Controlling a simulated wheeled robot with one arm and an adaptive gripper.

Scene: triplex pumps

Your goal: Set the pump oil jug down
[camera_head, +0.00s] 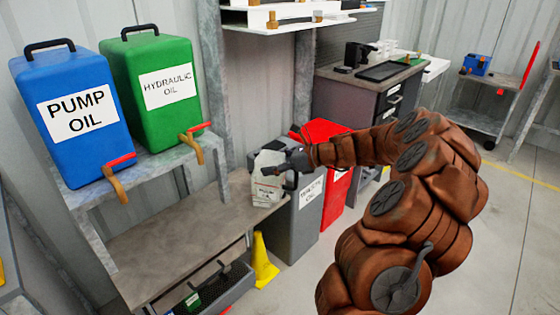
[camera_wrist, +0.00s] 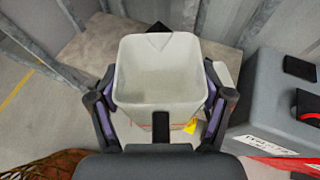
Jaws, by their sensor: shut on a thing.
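The pump oil jug (camera_head: 268,178) is a pale, open-topped container with a printed label and a dark handle. In the head view it is upright at the right end of a low bench (camera_head: 165,235). My gripper (camera_head: 285,172) is shut on the jug at its right side. In the wrist view the jug (camera_wrist: 160,75) sits between the two fingers (camera_wrist: 160,112), its spouted rim facing away and its inside looking empty. I cannot tell whether its base touches the bench.
A blue pump oil tank (camera_head: 70,115) and a green hydraulic oil tank (camera_head: 155,90), with red-handled taps, stand on the shelf at left. Grey (camera_head: 300,225) and red (camera_head: 335,190) bins stand right of the bench. A yellow cone (camera_head: 263,262) is in front. The bench's middle is clear.

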